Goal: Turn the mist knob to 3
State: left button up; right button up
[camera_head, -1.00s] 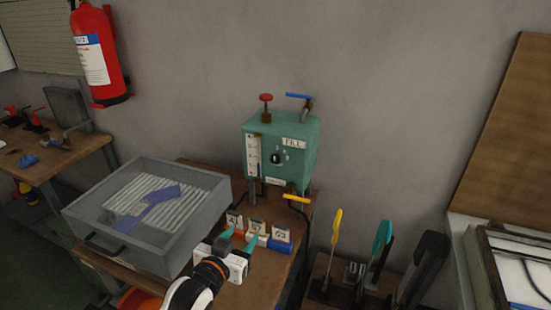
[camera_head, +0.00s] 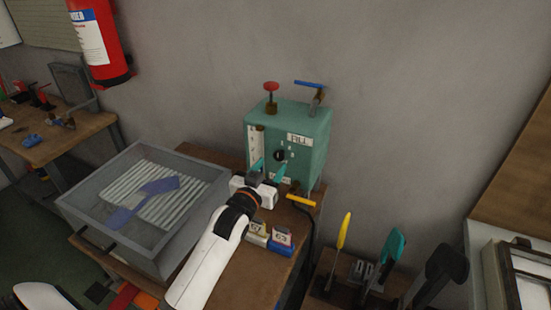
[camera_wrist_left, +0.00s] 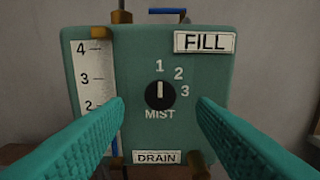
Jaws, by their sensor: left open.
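The black mist knob (camera_head: 280,155) is on the front of a green box (camera_head: 312,160) at the back of the table. In the left wrist view the knob (camera_wrist_left: 160,95) has its white mark pointing straight up toward the 1. The numbers 2 and 3 are to its upper right and right, and MIST is printed below. My left gripper (camera_head: 267,172) is open in front of the box, its teal fingers (camera_wrist_left: 160,110) on either side of the knob and apart from it. My right gripper is not in view.
The box has a red-topped valve (camera_head: 271,88), a blue lever (camera_head: 310,84) and a yellow lever (camera_head: 301,200). A grey tray (camera_head: 85,205) with a blue sock (camera_head: 135,205) stands left. Small numbered blocks (camera_head: 281,240) sit in front. Tools with yellow and teal handles (camera_head: 394,245) stand right.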

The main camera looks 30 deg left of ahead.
aim_at(278, 157)
pick_arm(q)
jog(key=w, duration=0.3)
jog(key=shift+w+a, duration=0.1)
jog(key=shift+w, duration=0.25)
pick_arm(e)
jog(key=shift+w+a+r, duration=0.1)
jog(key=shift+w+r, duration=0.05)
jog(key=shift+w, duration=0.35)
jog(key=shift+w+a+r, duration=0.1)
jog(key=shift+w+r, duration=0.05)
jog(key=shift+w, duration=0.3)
pick_arm(q)
jog(key=shift+c, duration=0.9)
jog(key=c, duration=0.8)
jog(key=shift+o, duration=0.2)
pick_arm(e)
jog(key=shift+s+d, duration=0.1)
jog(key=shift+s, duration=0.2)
